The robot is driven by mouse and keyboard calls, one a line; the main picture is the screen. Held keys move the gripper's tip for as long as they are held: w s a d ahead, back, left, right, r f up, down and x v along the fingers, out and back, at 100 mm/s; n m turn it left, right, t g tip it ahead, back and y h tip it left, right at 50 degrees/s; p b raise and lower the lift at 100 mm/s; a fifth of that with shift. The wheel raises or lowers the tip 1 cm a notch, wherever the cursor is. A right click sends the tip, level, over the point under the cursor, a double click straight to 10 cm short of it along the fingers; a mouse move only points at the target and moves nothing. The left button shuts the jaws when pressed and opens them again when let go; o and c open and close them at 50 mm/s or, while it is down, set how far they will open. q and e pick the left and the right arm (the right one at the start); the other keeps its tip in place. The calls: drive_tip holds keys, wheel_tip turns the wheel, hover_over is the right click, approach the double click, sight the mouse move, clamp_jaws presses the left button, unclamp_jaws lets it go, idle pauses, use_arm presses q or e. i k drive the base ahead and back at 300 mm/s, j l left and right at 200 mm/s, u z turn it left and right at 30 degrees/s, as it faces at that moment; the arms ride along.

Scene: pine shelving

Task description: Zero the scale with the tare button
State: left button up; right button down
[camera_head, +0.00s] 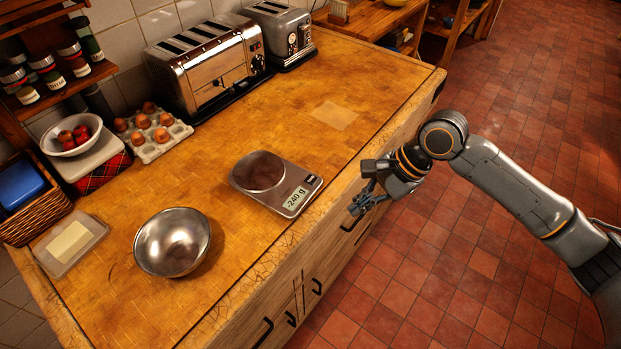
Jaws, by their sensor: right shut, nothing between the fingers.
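The kitchen scale (292,201) lies on the wooden counter near its front edge. The tare button is too small to make out for sure. My right gripper (355,209) is shut and empty. It is just right of the scale, beyond the counter's front edge, apart from the scale. My left gripper is not in view.
A metal bowl (172,243) stands left of the scale, with a butter dish (70,243) further left. Two toasters (213,66), an egg tray (152,135) and a bowl of strawberries (72,134) stand at the back. The counter behind the scale is mostly clear.

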sight(310, 180)
drive_tip(key=l+u, duration=0.35)
drive_tip(key=k+l+u, duration=0.15)
drive_tip(key=l+u, duration=0.2)
drive_tip(key=k+l+u, duration=0.1)
drive_tip(key=l+u, duration=0.15)
drive_tip(key=u, duration=0.15)
